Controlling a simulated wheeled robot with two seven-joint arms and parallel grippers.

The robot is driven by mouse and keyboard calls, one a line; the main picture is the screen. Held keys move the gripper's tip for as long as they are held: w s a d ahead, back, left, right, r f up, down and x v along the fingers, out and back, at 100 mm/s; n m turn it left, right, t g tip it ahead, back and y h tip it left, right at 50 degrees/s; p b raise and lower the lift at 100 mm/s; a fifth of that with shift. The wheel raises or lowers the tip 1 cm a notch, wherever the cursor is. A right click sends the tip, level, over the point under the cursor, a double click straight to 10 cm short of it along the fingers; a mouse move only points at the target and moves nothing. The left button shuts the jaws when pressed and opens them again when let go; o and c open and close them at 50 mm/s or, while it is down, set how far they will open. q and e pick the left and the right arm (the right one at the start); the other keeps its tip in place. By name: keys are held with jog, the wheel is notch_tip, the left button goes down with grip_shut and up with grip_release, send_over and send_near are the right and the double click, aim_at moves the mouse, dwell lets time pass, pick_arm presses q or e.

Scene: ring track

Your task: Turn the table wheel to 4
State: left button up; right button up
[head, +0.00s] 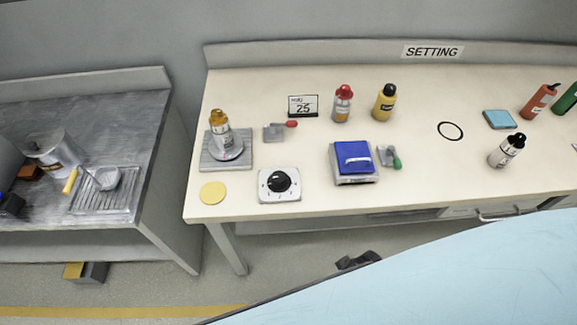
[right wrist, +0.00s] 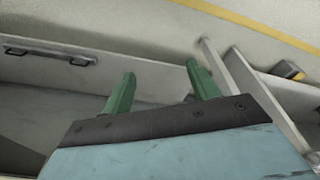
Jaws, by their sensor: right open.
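A white square plate with a round black knob (head: 280,181) sits near the front edge of the table (head: 420,190), left of its middle. Small marks ring the knob, too small to read. I cannot tell for sure which of these is the table wheel. My right gripper (right wrist: 160,70) shows two green fingers spread apart with nothing between them, away from the knob. My left gripper is not in view.
A blue block on a scale (head: 354,160), a green-handled scoop (head: 390,157) and a yellow disc (head: 212,192) lie near the knob. Several bottles stand behind and right. A card (head: 303,106) reads 25. A grey side bench (head: 90,130) stands left, across a gap.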

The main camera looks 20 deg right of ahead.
jog(key=w+a+r+p, duration=0.2)
jog(key=w+r+p, duration=0.1)
jog(key=w+r, duration=0.8)
notch_tip(320, 180, up, 19)
jog(key=n+g+p, duration=0.2)
jog(key=n+p, duration=0.2)
send_over(279, 176)
notch_tip(279, 176, down, 13)
jog(key=b, duration=0.2)
jog(key=shift+b, duration=0.35)
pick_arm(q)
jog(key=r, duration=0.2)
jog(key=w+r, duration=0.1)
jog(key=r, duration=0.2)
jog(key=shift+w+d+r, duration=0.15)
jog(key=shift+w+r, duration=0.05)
pick_arm(e)
jog(key=c, duration=1)
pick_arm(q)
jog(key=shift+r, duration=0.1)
